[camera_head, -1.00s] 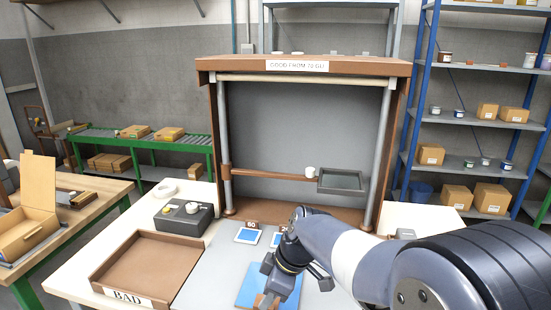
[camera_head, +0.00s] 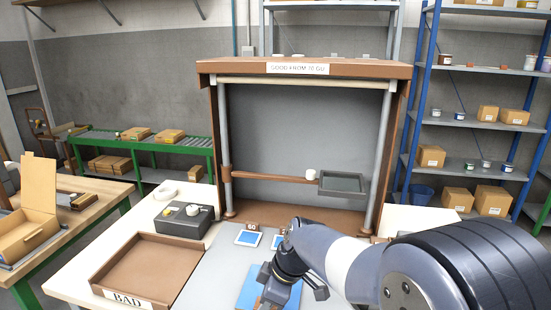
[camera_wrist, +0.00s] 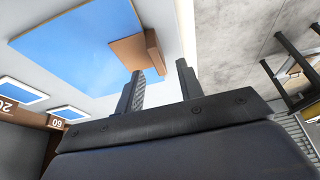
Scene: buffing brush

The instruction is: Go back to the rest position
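My gripper (camera_wrist: 163,82) shows in the wrist view with its two dark fingers apart and nothing between them. A brown block (camera_wrist: 134,50) lies on a blue pad (camera_wrist: 75,52) just beyond the fingertips, apart from them. In the head view my arm reaches in from the right and hangs low over the front of the worktable, beside the blue pad (camera_head: 252,288). The fingertips are hard to make out there, and the arm hides part of the pad.
A brown tray marked BAD (camera_head: 150,268) and a dark box (camera_head: 184,222) stand left of the arm. Behind it is a brown frame (camera_head: 302,68) with a small grey tray (camera_head: 342,183) on a bar. A blue shelf rack (camera_head: 412,110) stands at the right.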

